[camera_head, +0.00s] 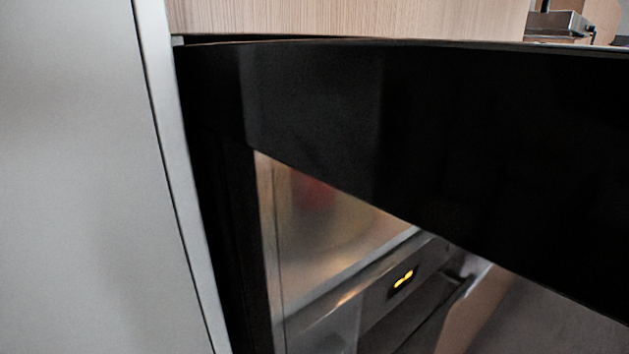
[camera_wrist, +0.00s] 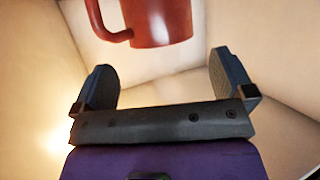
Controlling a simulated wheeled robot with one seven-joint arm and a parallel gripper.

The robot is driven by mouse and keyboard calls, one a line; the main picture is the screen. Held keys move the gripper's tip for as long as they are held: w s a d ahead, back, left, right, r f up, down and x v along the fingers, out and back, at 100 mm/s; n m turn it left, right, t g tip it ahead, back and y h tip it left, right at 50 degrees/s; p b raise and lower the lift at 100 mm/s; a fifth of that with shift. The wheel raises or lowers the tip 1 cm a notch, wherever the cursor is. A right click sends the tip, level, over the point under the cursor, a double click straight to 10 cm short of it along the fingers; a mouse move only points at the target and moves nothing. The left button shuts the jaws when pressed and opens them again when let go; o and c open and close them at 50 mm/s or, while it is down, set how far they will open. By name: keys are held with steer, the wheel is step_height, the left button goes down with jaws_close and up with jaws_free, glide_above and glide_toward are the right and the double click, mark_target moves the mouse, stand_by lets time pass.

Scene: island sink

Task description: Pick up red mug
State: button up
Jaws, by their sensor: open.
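The red mug (camera_wrist: 158,22) is at the top of the wrist view, cut off by the frame's upper edge. Its handle is on the left side. My gripper (camera_wrist: 161,60) is open, its two dark fingers spread wide with nothing between them. The mug is beyond the fingertips, and I see no contact. In the head view a blurred red patch (camera_head: 312,194) shows behind a gap under the black panel; I cannot tell whether it is the mug or its reflection. My gripper does not show there.
In the wrist view, pale walls (camera_wrist: 40,60) enclose the mug and my gripper closely, with a bright glow at left. In the head view, a black panel (camera_head: 430,130) blocks most of the scene. A lit appliance display (camera_head: 403,278) shows below it.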

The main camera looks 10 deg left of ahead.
steer(key=shift+x, duration=3.3)
steer(key=c, duration=1)
steer(key=shift+r, duration=0.15)
